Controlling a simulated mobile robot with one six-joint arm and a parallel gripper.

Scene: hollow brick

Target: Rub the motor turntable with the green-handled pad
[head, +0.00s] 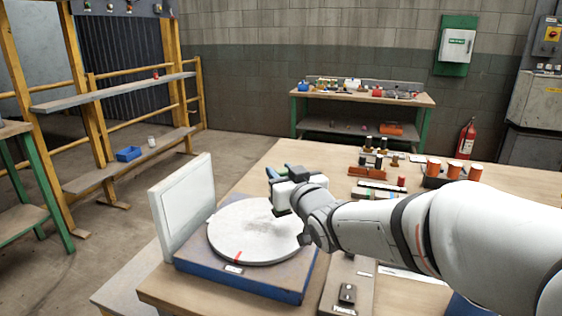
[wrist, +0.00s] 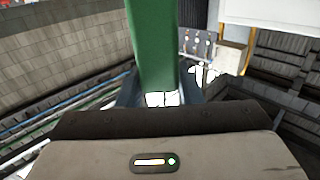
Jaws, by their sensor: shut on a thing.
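The motor turntable is a pale round disc (head: 240,235) with a red mark at its front edge, set on a blue-sided base (head: 240,283) at the table's near left corner. My gripper (head: 276,176) is above the far right part of the disc, shut on the green handle of the pad. In the wrist view the green handle (wrist: 152,45) stands between my two blue-grey fingers (wrist: 158,95). The pad's rubbing face is hidden, so I cannot tell if it touches the disc. Faint grey specks show on the disc near my gripper.
A white upright panel (head: 185,205) stands at the disc's left. A grey box with a black switch (head: 347,294) is at its right. Orange-red cylinders in a dark holder (head: 443,170) and small parts (head: 376,165) stand farther back. Bare wood (head: 300,155) lies behind the turntable.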

